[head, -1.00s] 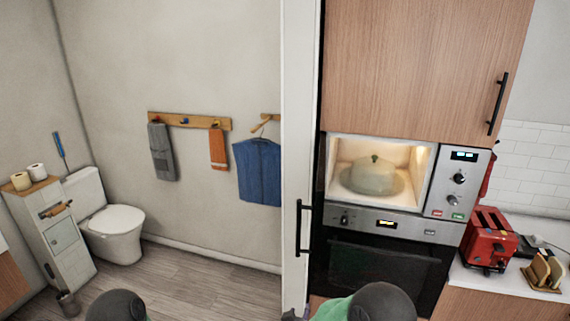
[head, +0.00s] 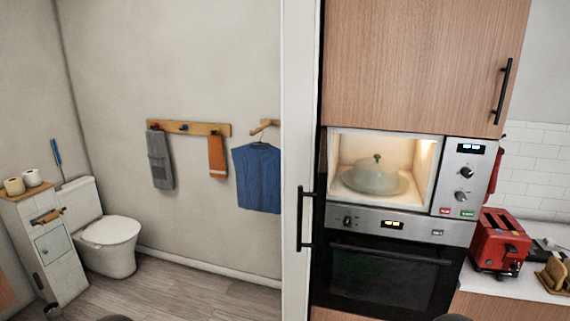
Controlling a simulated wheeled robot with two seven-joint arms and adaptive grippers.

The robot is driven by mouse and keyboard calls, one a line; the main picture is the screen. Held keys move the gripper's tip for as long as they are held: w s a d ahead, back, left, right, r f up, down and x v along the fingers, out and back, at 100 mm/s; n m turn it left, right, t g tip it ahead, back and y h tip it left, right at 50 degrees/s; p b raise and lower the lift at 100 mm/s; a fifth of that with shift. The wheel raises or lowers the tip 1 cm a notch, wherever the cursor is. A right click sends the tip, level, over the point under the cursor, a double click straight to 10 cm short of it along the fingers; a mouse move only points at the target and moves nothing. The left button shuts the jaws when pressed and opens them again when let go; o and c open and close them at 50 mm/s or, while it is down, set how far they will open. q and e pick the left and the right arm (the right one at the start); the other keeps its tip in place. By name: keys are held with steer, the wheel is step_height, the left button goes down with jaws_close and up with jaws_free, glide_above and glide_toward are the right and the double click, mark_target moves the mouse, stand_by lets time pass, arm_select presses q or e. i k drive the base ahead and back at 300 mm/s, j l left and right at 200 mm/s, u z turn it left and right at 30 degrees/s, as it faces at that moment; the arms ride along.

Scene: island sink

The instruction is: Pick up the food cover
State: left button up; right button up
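The food cover (head: 374,177) is a pale, domed, translucent lid with a dark knob on top. It sits on a round plate (head: 398,191) inside the lit microwave (head: 419,168), whose front stands open. Neither gripper shows in the head view. Only small dark rounded parts of my arms show at the bottom edge.
An oven (head: 386,275) with a handle is below the microwave. A tall wooden cabinet door (head: 415,70) is above it. A red toaster (head: 499,240) stands on the counter at right. A white wall edge (head: 299,120) borders the microwave's left side. A toilet (head: 108,244) is at left.

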mark_target(376, 172)
steer(key=i+l+z, duration=0.2)
steer(key=i, duration=0.2)
steer(key=i+j+z, duration=0.2)
steer(key=j, duration=0.15)
steer(key=i+j+z, duration=0.15)
steer(key=j, duration=0.25)
